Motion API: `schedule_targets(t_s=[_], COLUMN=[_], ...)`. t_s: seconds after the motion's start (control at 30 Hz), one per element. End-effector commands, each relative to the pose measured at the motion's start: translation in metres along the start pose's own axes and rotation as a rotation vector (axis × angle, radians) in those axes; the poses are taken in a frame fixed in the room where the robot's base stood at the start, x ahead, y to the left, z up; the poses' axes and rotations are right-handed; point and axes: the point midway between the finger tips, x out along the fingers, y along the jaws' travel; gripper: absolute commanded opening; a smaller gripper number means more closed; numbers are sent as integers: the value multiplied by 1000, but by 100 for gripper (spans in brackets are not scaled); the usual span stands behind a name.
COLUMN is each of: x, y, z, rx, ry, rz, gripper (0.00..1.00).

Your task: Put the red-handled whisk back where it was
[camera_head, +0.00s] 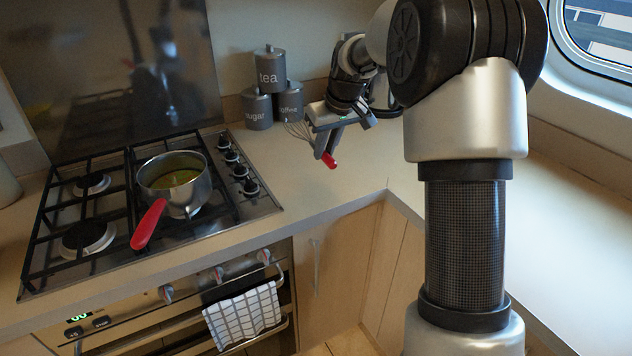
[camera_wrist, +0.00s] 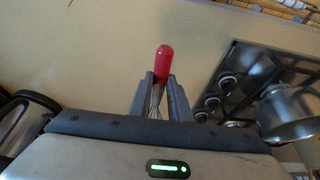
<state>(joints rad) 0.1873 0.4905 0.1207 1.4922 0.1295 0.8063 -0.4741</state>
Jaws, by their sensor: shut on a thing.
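The whisk has a red handle (camera_head: 329,160) and thin metal wires (camera_head: 297,129). My gripper (camera_head: 322,147) is shut on the whisk, over the counter to the right of the stove. In the head view the wires point left and the red handle end sticks out to the lower right of the fingers. In the wrist view the red handle end (camera_wrist: 164,62) stands out beyond the two fingers (camera_wrist: 160,98), with some wires between them. Whether the whisk touches the counter I cannot tell.
A pot (camera_head: 176,190) with a red handle and yellowish contents stands on the gas stove (camera_head: 95,240). Grey tea, sugar and coffee canisters (camera_head: 270,70) stand by the wall behind my gripper. The counter (camera_head: 330,195) in front is clear. A checked towel (camera_head: 242,317) hangs on the oven.

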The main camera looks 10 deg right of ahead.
Motion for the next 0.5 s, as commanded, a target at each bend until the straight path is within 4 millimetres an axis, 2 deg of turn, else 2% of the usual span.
schedule_targets(t_s=[0.03, 0.1, 0.37, 0.5], x=[11, 21, 41, 64], y=[0, 0, 0, 0], z=[6, 9, 18, 27], rx=[2, 1, -1, -2], ry=[-4, -4, -3, -5], rz=[-2, -2, -1, -1], gripper=[0, 0, 0, 0])
